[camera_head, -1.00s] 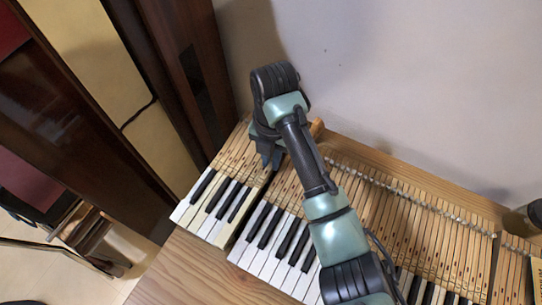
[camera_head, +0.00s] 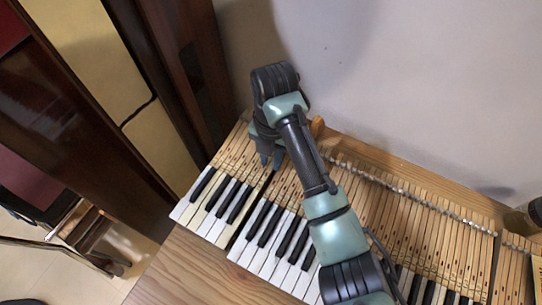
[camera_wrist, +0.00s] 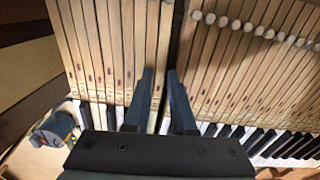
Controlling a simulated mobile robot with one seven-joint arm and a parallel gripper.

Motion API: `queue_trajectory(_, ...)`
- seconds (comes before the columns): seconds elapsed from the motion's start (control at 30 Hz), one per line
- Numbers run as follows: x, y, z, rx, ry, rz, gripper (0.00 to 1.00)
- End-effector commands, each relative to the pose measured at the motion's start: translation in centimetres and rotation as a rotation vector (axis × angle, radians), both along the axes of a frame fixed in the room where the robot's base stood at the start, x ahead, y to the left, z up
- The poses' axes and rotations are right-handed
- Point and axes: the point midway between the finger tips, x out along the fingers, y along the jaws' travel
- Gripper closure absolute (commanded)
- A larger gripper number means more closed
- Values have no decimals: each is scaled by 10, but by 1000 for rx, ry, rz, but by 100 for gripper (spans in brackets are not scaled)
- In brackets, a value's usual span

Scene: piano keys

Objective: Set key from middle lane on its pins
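My gripper (camera_head: 271,160) is low over the left part of the keyboard, at the dark gap (camera_wrist: 181,40) between the left block of keys (camera_head: 212,205) and the larger right block (camera_head: 275,245). In the wrist view its two fingers (camera_wrist: 160,75) are apart. A wooden key (camera_wrist: 164,45) at the right edge of the left block runs between them, with the dark gap beside it. I see no contact of either finger with that key. The pins under the keys are hidden. I cannot tell which key came from the middle lane.
A row of pale round buttons (camera_wrist: 237,25) crosses the right block. A second dark gap (camera_head: 494,265) lies near its right end. The wall is close behind, and a dark wooden cabinet (camera_head: 195,85) stands at left. The table front (camera_head: 185,270) is bare.

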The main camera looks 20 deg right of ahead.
Motion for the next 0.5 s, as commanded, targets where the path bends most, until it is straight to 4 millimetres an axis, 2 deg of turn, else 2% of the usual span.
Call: queue_trajectory(0.5, 0, 0, 22, 1, 1, 0, 76)
